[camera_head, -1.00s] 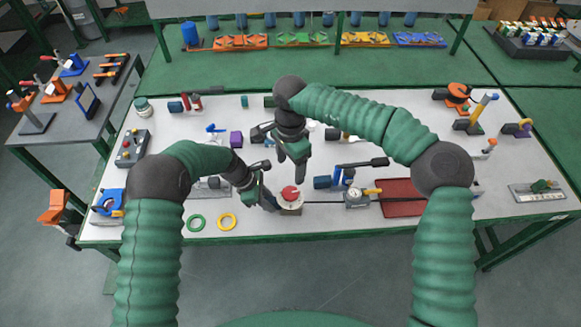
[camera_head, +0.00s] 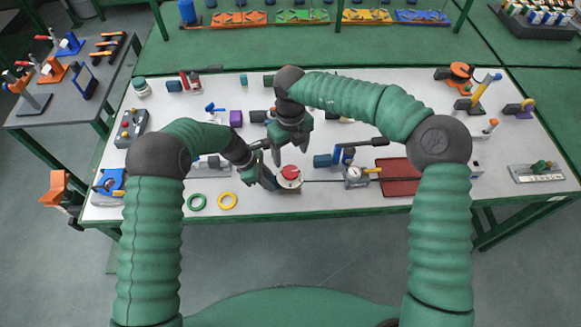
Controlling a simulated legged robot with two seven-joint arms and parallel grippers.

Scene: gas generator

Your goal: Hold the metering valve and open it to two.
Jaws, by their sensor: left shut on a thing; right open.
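The metering valve (camera_head: 290,174) has a red knob on a round pale dial and stands near the table's front edge, at the middle. A thin dark line runs right from it to a gauge (camera_head: 355,175) with a yellow handle. My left gripper (camera_head: 270,178) is low at the valve's left side, shut on its body; the exact contact is hard to see. My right gripper (camera_head: 290,153) is open and empty, pointing down just behind and above the red knob, apart from it. The dial marks are too small to read.
A green ring (camera_head: 197,202) and a yellow ring (camera_head: 227,201) lie left of the valve. The front table strip is clear.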

